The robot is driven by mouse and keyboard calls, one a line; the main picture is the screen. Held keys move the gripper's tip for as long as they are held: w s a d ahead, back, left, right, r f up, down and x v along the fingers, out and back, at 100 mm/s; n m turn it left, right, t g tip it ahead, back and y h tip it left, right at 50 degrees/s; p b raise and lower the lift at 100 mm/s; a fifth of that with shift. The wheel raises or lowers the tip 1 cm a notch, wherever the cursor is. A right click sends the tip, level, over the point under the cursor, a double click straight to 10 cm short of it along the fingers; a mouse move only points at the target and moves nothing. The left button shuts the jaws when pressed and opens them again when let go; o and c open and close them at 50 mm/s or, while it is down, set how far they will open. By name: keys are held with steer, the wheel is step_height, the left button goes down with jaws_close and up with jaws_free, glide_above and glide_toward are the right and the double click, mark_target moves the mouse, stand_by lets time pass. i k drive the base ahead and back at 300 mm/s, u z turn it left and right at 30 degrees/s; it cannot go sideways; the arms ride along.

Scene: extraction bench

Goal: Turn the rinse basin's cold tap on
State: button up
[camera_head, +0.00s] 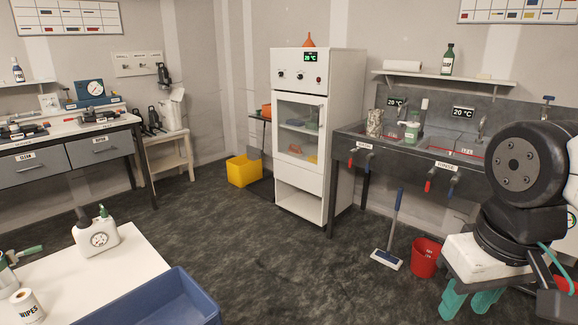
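A grey sink bench stands along the right wall with at least two basins. The left basin has a small label (364,145), a red-tipped lever (352,157) and a blue-tipped lever (367,161) on its front. The middle basin (452,147) has a label (447,167), a red-tipped lever (430,180) and a blue-tipped lever (453,186). The labels are too small to read surely, so I cannot tell which basin is the rinse basin. My gripper (470,300) points down at the lower right, its teal fingers apart and empty, away from the levers. My arm hides the bench's right part.
A white table (95,270) with a blue bin (165,303) is at the front left. The middle floor is clear.

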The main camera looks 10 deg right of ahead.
mark_target(454, 179)
steer(key=z, duration=0.3)
steer(key=i, duration=1.9)
steer(key=z, duration=1.1)
